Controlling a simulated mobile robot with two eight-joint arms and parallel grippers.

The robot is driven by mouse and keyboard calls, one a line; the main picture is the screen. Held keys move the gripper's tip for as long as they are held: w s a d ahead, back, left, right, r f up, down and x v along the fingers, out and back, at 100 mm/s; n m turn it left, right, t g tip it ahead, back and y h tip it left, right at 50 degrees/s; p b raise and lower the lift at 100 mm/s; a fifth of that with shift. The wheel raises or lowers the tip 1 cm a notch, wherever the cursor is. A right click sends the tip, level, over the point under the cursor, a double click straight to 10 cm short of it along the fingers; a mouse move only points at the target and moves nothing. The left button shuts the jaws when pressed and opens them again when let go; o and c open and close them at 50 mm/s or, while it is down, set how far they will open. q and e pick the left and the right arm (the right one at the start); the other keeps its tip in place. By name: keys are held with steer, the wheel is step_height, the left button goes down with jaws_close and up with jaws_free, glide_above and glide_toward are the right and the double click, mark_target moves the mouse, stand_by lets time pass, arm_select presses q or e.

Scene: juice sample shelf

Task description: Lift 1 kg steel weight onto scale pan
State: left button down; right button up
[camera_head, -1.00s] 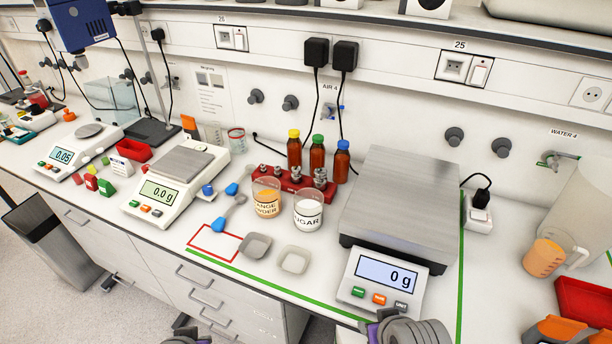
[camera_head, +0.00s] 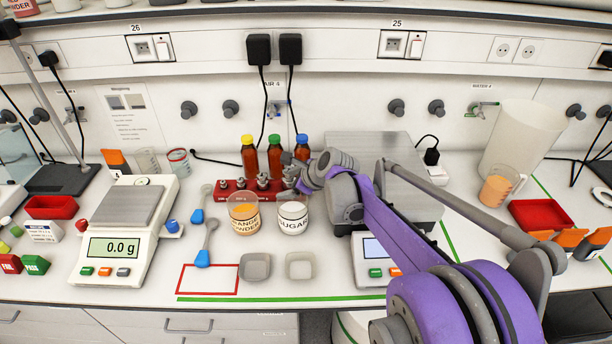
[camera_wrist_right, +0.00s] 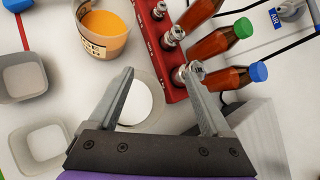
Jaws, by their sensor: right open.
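Several steel weights (camera_head: 262,180) stand in a red rack (camera_head: 240,192) in front of the brown bottles. The right wrist view shows weights (camera_wrist_right: 172,38) in the red rack (camera_wrist_right: 163,62). My right gripper (camera_wrist_right: 160,74) is open and empty, above the sugar beaker (camera_wrist_right: 140,98); its right fingertip overlaps the end weight (camera_wrist_right: 190,70). In the head view my right gripper (camera_head: 299,174) covers the rack's right end. I cannot tell whether it touches. The large scale's steel pan (camera_head: 368,148) is bare where visible; my arm hides part of it and its display (camera_head: 374,248). My left gripper is out of view.
Three bottles (camera_head: 274,158) stand close behind the rack. The orange powder beaker (camera_head: 244,212) and sugar beaker (camera_head: 293,218) stand in front of it. A smaller scale (camera_head: 122,225) reading 0.0 g is at left. Two weighing dishes (camera_head: 255,266) lie near the front edge.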

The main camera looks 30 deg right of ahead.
mark_target(292, 180)
steer(key=w+d+f+m, duration=0.35)
steer(key=d+m, duration=0.25)
steer(key=d, duration=0.2)
steer(key=shift+t+y, duration=0.3)
steer(key=x, duration=0.2)
steer(key=b+x, duration=0.1)
steer(key=x, duration=0.1)
steer(key=b+x, duration=0.1)
steer(key=x, duration=0.1)
steer(key=shift+a+f, duration=0.4)
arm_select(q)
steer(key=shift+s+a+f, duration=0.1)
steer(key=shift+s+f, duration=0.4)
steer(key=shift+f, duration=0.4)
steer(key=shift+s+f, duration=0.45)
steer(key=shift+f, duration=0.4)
arm_select(e)
steer(key=shift+w+a+f, duration=0.15)
steer(key=shift+w+f, duration=0.3)
steer(key=shift+w, duration=0.15)
steer(key=shift+c, duration=0.3)
steer(key=shift+r, duration=0.1)
jaws_close()
